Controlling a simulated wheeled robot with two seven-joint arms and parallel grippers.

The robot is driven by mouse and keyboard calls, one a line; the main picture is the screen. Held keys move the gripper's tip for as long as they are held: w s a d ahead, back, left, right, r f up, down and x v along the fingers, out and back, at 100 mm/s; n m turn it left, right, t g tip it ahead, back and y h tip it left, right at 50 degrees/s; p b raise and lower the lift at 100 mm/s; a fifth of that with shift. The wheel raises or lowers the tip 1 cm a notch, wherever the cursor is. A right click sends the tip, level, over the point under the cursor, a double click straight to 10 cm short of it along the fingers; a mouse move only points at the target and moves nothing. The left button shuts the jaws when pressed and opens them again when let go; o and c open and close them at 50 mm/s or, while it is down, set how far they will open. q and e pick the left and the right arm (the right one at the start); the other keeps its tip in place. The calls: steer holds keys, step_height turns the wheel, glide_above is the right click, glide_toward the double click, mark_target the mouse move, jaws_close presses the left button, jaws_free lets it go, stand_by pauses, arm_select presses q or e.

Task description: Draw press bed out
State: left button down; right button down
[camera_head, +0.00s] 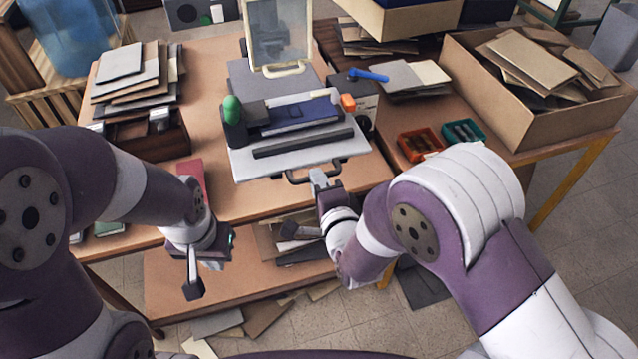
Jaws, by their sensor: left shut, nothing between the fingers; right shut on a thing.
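The press bed (337,156) is a light grey plate on the table, with a black bar and a blue piece (300,117) on it. A dark handle (298,178) runs along its front edge. My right gripper (321,180) is shut on the right part of the handle. The press (281,40) stands behind the bed, with a framed clear panel raised upright and a light handle at its lower edge. My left gripper (193,285) is shut and empty, in front of the table at the left, apart from the bed.
Stacked boards (128,75) lie at the back left. A cardboard box (538,80) of boards, with red and green trays (464,132) nearby, is on the right. Scraps lie on the lower shelf and floor.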

steer(key=shift+s+f, duration=0.1)
steer(key=shift+f, duration=0.1)
steer(key=c, duration=1.4)
jaws_free()
steer(key=shift+o, duration=1.4)
steer(key=shift+s, duration=0.15)
steer(key=v, duration=1.3)
steer(key=shift+p, duration=0.45)
steer(key=shift+r, duration=0.15)
